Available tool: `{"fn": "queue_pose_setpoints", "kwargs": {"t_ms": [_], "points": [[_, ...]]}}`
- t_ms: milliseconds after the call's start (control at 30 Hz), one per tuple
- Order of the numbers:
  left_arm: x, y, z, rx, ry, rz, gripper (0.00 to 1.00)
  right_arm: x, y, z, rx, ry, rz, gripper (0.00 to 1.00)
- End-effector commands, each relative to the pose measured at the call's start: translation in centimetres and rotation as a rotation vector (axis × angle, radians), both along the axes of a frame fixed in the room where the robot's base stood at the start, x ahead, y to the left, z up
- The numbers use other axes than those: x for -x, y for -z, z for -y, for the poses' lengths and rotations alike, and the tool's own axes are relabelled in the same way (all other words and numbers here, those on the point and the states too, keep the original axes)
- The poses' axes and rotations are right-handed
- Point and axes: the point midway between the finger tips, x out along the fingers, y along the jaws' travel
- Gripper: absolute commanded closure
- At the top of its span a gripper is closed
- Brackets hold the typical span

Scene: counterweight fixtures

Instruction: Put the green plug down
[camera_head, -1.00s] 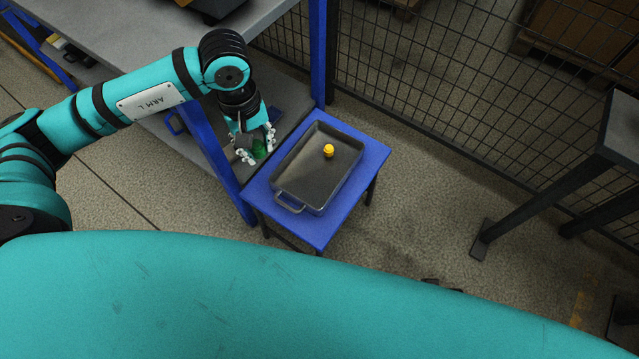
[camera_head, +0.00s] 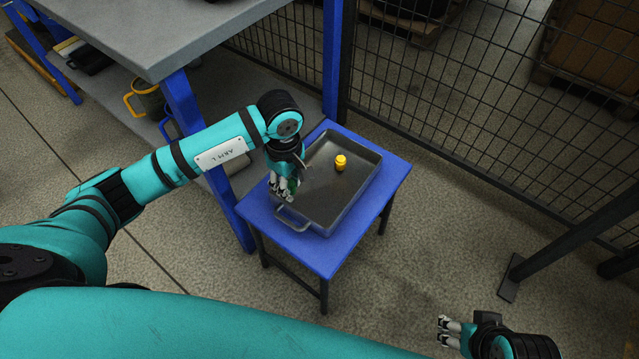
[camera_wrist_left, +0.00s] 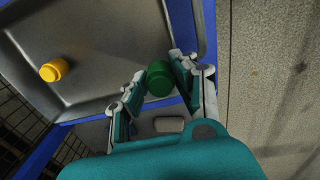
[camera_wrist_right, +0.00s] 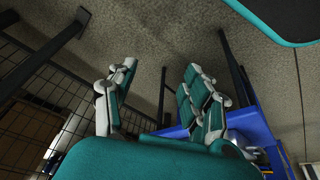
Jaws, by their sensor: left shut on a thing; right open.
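The green plug (camera_head: 295,184) is between the fingers of my left gripper (camera_head: 283,188), which is shut on it. In the head view the fingers partly hide it. In the left wrist view the green plug (camera_wrist_left: 159,82) shows between the fingertips, in front of the wall of the grey metal tray (camera_wrist_left: 95,105). The gripper is at the left edge of the tray (camera_head: 330,205), close to its near handle; the height above it is hard to tell. My right gripper (camera_head: 447,332) is open and empty over the floor at the bottom right.
A yellow plug (camera_head: 341,163) stands in the tray, whose floor is otherwise clear. The tray sits on a small blue table (camera_head: 385,195). A workbench (camera_head: 180,30) with a lower shelf holding mugs (camera_head: 149,100) stands left. A mesh fence (camera_head: 470,100) runs behind.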

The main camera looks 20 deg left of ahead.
Motion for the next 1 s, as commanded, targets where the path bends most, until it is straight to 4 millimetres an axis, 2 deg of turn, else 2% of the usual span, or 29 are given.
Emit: {"fn": "queue_pose_setpoints", "kwargs": {"t_ms": [33, 200, 467, 700, 1000], "points": [[-1.0, 0.3, 1.2, 0.005, 0.0, 0.003, 1.0, -1.1, 0.0, -0.3, -0.01, -0.004, 0.048, 0.5], [-3.4, 0.5, 3.7, 0.003, 0.0, 0.001, 1.0, -3.7, -0.7, -1.1, -0.036, -0.015, 0.174, 0.5], [-5.1, 0.7, 5.5, 0.002, 0.002, 0.0, 1.0, -5.7, -1.5, -1.8, -0.058, -0.023, 0.277, 0.5], [-4.9, 3.8, 5.3, 0.002, 0.0, -0.002, 1.0, -9.1, -3.4, -3.0, -0.099, -0.038, 0.469, 0.5], [-5.0, 4.2, 5.2, 0.0, 0.001, 0.001, 1.0, -9.9, -4.1, -3.2, -0.109, -0.04, 0.516, 0.5]]}}
